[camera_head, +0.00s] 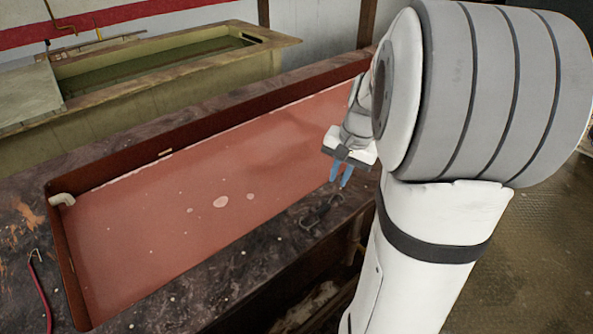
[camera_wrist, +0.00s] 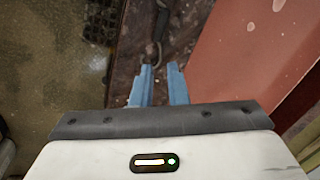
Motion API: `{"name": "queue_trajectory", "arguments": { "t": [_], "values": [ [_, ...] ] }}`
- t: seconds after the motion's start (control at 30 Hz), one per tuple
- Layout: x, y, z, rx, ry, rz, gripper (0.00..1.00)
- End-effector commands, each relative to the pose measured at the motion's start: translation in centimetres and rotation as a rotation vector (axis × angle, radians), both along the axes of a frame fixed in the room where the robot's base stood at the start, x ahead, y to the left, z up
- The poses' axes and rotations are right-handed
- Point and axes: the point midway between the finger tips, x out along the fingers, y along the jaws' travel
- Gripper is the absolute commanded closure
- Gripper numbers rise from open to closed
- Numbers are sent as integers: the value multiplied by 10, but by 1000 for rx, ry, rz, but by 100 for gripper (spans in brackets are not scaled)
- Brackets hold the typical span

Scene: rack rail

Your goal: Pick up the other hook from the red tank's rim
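The long red tank (camera_head: 52,230) holds pinkish-red liquid and runs across the head view; its red side shows at right in the wrist view (camera_wrist: 225,62). A dark metal hook-like piece (camera_head: 318,212) lies at the tank's near rim. In the wrist view, a thin grey hook shape (camera_wrist: 157,50) shows just beyond my fingertips; whether it is the same piece I cannot tell. My gripper (camera_head: 340,178) is above the tank's near side, blue fingers pointing down. In the wrist view its fingers (camera_wrist: 160,68) are apart with a gap between them, and nothing is clearly held.
A greenish tank (camera_head: 165,92) stands behind the red one. A pale pipe elbow (camera_head: 62,199) sits at the red tank's left end. A red-handled tool (camera_head: 42,290) lies at the left on the dark, stained surface. Open floor (camera_head: 545,235) is at right, with a dark grate (camera_wrist: 101,20) in it.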

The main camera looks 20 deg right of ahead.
Motion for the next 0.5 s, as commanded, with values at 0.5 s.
{"name": "queue_trajectory", "arguments": {
  "t": [0.5],
  "values": [
    [15, -4, -56, 16, 8, -35, 86]
  ]
}}
